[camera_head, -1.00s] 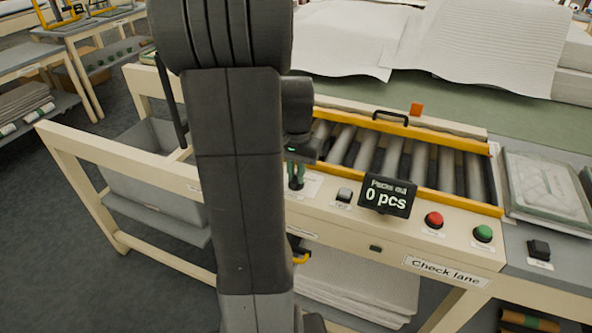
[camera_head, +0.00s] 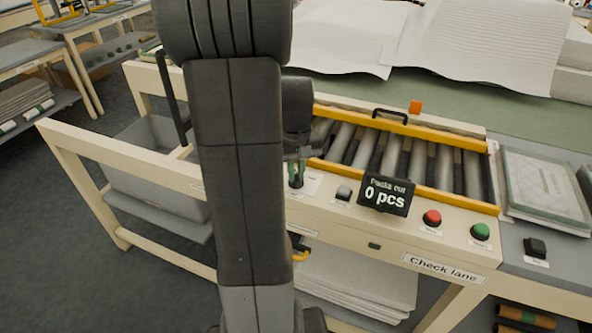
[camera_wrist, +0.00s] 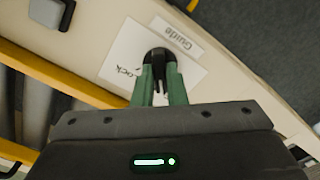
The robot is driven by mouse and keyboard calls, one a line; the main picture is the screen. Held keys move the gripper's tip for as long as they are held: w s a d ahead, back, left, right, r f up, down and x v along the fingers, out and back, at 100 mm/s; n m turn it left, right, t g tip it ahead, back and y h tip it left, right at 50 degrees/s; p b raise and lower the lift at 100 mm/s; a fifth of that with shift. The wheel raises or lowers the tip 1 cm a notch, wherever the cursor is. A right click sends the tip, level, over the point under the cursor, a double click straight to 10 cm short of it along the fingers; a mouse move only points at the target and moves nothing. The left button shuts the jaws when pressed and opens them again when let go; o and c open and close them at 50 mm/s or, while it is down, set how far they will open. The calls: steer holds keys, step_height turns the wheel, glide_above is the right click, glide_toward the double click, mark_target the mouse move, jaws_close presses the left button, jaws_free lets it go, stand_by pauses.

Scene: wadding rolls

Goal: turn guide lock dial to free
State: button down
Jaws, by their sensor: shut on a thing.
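The guide lock dial (camera_wrist: 158,56) is a small black knob on a white plate, with the labels "Guide" and "Lock" beside it in the wrist view. My gripper (camera_wrist: 159,80) has its two green fingers shut on the dial, one on each side. In the head view my gripper (camera_head: 296,172) is at the cream front panel of the check lane, left of the small grey button. The arm hides part of the area around it. The dial's lower part and its pointer setting are partly covered by the fingers.
A display (camera_head: 385,194) reading "0 pcs" stands right of the dial, with a red button (camera_head: 432,217) and a green button (camera_head: 480,231) further right. The roller conveyor (camera_head: 400,160) with yellow rails lies behind. A grey bin (camera_head: 150,185) is at left.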

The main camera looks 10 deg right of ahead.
mark_target(296, 175)
stand_by(0.5)
steer(key=c, duration=1.5)
jaws_free()
steer(key=shift+o, duration=0.2)
step_height(296, 175, up, 14)
steer(key=shift+f, duration=0.1)
step_height(296, 175, down, 14)
steer(key=shift+r, duration=0.1)
